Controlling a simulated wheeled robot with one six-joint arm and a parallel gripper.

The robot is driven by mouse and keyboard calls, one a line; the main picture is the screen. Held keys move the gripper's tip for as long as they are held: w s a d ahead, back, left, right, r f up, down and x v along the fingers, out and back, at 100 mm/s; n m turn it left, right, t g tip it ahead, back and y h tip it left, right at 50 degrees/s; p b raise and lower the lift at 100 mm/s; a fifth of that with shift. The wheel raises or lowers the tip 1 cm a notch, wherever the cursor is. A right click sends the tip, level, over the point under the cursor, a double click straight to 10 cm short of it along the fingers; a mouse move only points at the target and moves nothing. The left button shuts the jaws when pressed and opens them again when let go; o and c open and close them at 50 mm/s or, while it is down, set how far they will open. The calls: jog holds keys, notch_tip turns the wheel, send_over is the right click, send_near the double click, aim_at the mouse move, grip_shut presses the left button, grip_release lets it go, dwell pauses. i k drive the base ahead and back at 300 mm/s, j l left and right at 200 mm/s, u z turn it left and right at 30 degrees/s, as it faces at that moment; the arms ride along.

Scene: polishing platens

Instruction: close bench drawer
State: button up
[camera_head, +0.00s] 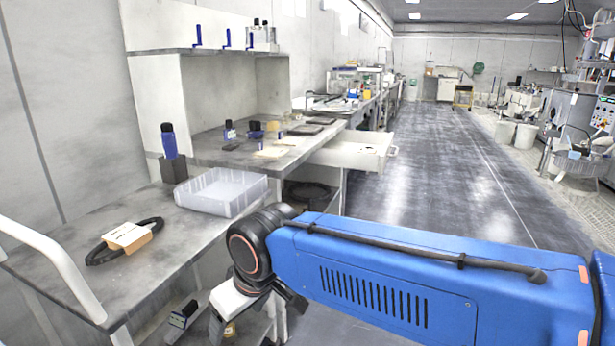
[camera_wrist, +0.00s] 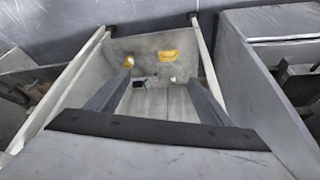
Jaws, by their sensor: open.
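A white bench drawer (camera_head: 352,153) stands pulled out from the long bench in the head view, beyond my arm. In the wrist view, an open, pale, box-like space with a flat end panel (camera_wrist: 150,45) and slanting side walls lies beneath my gripper; I cannot tell if it is the same drawer. My gripper (camera_wrist: 160,74) is open, its two dark fingers spread over this space with nothing between them. In the head view, my wrist hangs at lower centre beside the near bench, and the fingertips cannot be made out.
A clear plastic bin (camera_head: 222,193) and a coiled black cable (camera_head: 124,241) lie on the near bench. A yellow item (camera_wrist: 168,55) and a small dark item (camera_wrist: 140,83) show inside the space. The aisle floor at right is clear.

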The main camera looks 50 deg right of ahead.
aim_at(341, 151)
jog(key=k+l, duration=0.2)
jog(key=l, duration=0.2)
jog(key=k+l, duration=0.25)
jog(key=l, duration=0.15)
jog(key=k+l, duration=0.2)
jog(key=l, duration=0.15)
jog(key=k+l+z, duration=0.1)
jog(key=z, duration=0.35)
jog(key=l+z, duration=0.25)
jog(key=z, duration=0.25)
jog(key=l+z, duration=0.2)
jog(key=z, duration=0.25)
